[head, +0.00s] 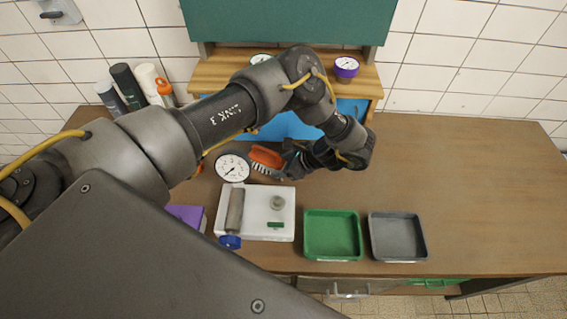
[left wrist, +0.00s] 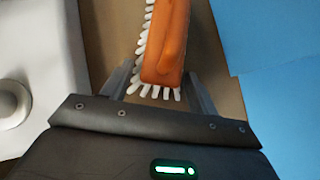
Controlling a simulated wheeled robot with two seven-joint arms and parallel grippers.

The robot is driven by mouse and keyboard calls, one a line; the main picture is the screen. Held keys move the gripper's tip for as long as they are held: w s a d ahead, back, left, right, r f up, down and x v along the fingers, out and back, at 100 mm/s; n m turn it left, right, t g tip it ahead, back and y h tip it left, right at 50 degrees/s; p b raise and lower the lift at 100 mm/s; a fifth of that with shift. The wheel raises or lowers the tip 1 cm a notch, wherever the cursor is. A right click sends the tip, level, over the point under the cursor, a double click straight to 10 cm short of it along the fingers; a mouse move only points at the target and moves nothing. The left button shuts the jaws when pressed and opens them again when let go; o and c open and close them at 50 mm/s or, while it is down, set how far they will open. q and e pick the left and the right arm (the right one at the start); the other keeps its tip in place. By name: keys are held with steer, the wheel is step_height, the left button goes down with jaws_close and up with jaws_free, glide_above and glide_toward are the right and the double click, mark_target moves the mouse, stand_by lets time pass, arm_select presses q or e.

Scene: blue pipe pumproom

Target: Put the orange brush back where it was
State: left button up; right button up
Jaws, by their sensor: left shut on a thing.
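The orange brush (head: 266,156) with white bristles is in the middle of the head view, behind the white board and right of a round dial. My left gripper (head: 287,168) is at the brush's right end, shut on it. In the left wrist view the brush (left wrist: 167,45) stands between the two fingers of the gripper (left wrist: 160,88), orange back up, with bristles showing along its left side and near end. I cannot tell whether the brush touches the table. The right gripper does not show.
A white board (head: 257,228) with a grey cylinder is in front of the brush. The dial (head: 232,168) is close at its left. A green tray (head: 332,258) and a grey tray (head: 397,260) stand front right. A wooden shelf with blue panels is behind. The table's right side is clear.

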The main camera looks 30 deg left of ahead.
arm_select(q)
steer(key=o, duration=0.6)
steer(key=shift+f, duration=0.1)
steer(key=o, duration=0.4)
steer(key=shift+r, duration=0.25)
steer(key=shift+d+r, duration=0.15)
steer(key=shift+d, duration=0.2)
steer(key=b+v, duration=0.4)
steer(key=v, duration=0.7)
steer(key=shift+d+r, duration=0.1)
